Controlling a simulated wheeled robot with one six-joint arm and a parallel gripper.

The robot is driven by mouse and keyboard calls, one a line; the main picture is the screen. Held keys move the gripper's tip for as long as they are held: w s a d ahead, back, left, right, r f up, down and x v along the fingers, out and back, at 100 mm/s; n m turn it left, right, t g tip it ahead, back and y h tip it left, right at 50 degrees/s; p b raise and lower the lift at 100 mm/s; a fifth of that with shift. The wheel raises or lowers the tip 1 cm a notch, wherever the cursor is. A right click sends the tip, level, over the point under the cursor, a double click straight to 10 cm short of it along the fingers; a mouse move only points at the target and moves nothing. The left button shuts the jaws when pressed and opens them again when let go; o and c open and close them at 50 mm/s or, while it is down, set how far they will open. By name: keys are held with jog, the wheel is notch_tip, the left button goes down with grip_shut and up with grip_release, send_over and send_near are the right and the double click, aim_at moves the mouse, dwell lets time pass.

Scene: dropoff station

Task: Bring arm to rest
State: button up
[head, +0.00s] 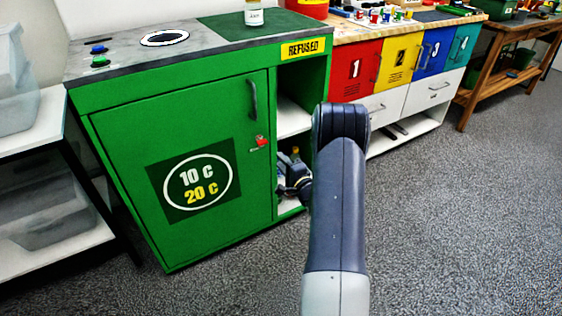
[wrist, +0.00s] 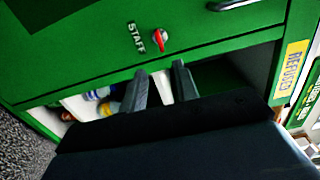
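My arm (head: 337,200) reaches forward from the bottom of the head view, bent at its elbow. My gripper (wrist: 161,84) is in front of the open shelf side of the green cabinet (head: 110,150). In the wrist view its two dark fingers stand apart with nothing seen between them. In the head view the wrist part (head: 295,180) shows at the lower shelf opening, and the fingertips are hard to make out. Bottles (wrist: 100,95) lie or stand on the shelf beyond the fingers, partly hidden.
The cabinet carries a yellow REFUSED label (head: 303,48) and a door handle (head: 252,98). A white-labelled bottle (head: 254,14) stands on its green mat (head: 285,24). A shelf with clear bins (head: 45,215) is left. Grey floor is free at right.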

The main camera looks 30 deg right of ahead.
jog(key=shift+w, duration=0.1)
jog(key=w+b, duration=0.1)
jog(key=w, duration=0.9)
jog(key=shift+w+a+b, duration=0.2)
jog(key=shift+w+b, duration=0.15)
